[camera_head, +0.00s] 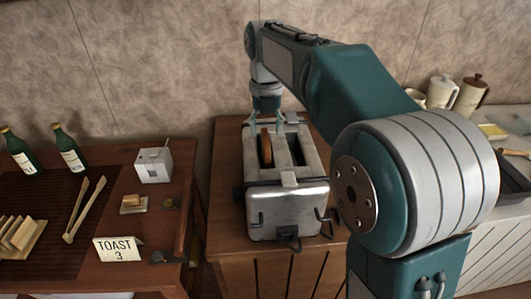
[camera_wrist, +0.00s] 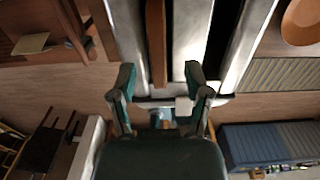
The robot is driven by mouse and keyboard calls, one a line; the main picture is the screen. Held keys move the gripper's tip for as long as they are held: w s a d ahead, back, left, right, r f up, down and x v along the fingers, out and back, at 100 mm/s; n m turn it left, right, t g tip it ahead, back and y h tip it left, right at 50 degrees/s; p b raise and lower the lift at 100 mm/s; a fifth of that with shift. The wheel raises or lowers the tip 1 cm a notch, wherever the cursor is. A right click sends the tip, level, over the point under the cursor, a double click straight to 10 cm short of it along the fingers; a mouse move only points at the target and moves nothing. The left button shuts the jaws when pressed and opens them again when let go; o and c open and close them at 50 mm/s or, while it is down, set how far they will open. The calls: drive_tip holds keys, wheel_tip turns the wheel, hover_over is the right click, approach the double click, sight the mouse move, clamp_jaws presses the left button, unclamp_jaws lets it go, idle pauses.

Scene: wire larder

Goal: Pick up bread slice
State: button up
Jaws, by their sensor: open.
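A brown bread slice (camera_head: 265,147) stands upright in the left slot of a silver toaster (camera_head: 288,212), its top edge showing and its lower part hidden in the slot. In the wrist view the bread slice (camera_wrist: 156,42) is a thin brown strip in the slot of the toaster (camera_wrist: 187,20); the other slot looks dark and empty. My gripper (camera_head: 267,121) is over the far end of the toaster. In the wrist view my gripper (camera_wrist: 161,83) is open, fingers apart on either side of the slice's line, with nothing between them that I can tell is held.
The toaster stands on a wooden cabinet (camera_head: 226,150). On the left table are green bottles (camera_head: 68,148), tongs (camera_head: 84,208), a rack of bread slices (camera_head: 20,238), a white box (camera_head: 153,164) and a "TOAST 3" card (camera_head: 118,250). Canisters (camera_head: 470,95) stand at right.

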sight(265, 135)
drive_tip(key=shift+a+f, duration=0.15)
drive_tip(key=shift+f, duration=1.4)
clamp_jaws()
wheel_tip(265, 135, up, 10)
